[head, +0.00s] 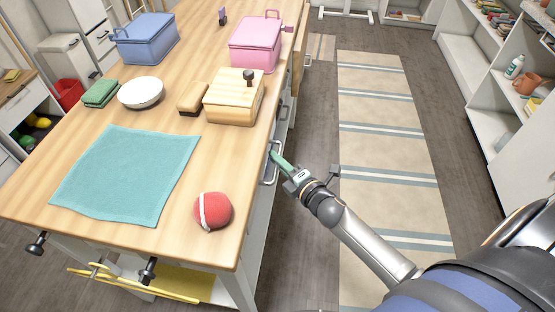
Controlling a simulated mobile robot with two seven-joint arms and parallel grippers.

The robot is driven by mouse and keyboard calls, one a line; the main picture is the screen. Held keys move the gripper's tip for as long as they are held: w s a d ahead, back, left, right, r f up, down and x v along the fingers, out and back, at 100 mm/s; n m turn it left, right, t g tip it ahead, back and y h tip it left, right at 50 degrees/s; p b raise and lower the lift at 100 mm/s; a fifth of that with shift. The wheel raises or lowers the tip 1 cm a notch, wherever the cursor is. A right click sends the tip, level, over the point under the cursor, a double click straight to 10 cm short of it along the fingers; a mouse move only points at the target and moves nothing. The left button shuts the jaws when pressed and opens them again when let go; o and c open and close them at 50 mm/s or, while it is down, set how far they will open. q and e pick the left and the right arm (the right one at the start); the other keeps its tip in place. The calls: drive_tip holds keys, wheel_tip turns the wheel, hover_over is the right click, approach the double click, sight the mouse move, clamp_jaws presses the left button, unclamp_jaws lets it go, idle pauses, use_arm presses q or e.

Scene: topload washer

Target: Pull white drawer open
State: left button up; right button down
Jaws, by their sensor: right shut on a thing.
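The white drawer (264,186) is in the right side of the wooden table, below the tabletop edge, seen at a steep angle. Its silver handle (269,177) stands out from the front. My right gripper (276,155) reaches in from the lower right, its green fingers shut on the handle near its far end. The drawer looks flush with the side or nearly so; the steep angle hides any small gap. My left gripper is not in view.
The wooden tabletop (170,215) carries a red ball (213,211), a teal cloth (125,175), a wooden box (233,100), a white bowl (141,93), and pink (255,45) and blue (146,40) boxes. A striped rug (385,150) lies on open floor to the right. Shelves (490,110) line the far right.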

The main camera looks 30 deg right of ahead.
drive_tip(key=shift+s+d, duration=0.1)
idle(0.7)
drive_tip(key=s+d+p, duration=0.1)
drive_tip(key=s+d, duration=1.4)
drive_tip(key=d, duration=0.5)
drive_tip(key=c, duration=0.9)
unclamp_jaws()
drive_tip(key=s, duration=0.4)
drive_tip(key=s+d+r, duration=0.1)
drive_tip(key=s, duration=0.3)
drive_tip(key=s+r, duration=0.1)
drive_tip(key=s, duration=0.3)
drive_tip(key=shift+s+d, duration=0.1)
drive_tip(key=shift+d, duration=0.15)
drive_tip(key=shift+f, duration=0.1)
